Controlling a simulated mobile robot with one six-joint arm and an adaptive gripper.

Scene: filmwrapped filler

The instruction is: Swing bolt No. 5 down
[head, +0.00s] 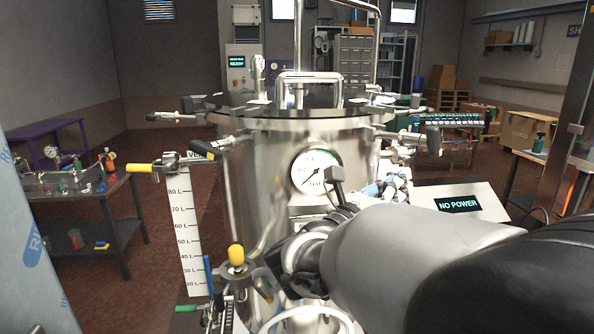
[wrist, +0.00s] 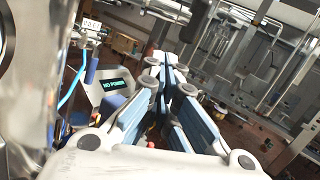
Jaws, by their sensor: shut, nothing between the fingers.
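The steel vessel (head: 262,170) stands in the middle of the head view with a dark flat lid (head: 232,104). Bolt-like fittings stick out around its rim, one at the left (head: 166,117) and one at the right (head: 432,140). I cannot read a number on either, so I cannot tell which is bolt No. 5. In the wrist view a small white tag (wrist: 92,25) shows at the upper left, its print too blurred to read. My gripper (wrist: 165,68) has blue-padded fingers, closed and empty. In the head view my arm largely hides the vessel's lower right.
A yellow-handled fitting (head: 140,168) juts left above a litre scale (head: 190,235). A pressure gauge (head: 316,171) faces forward. A yellow knob (head: 236,254) stands low in front. A "NO POWER" panel (head: 459,205) is at the right. A cluttered workbench (head: 75,190) stands left across open floor.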

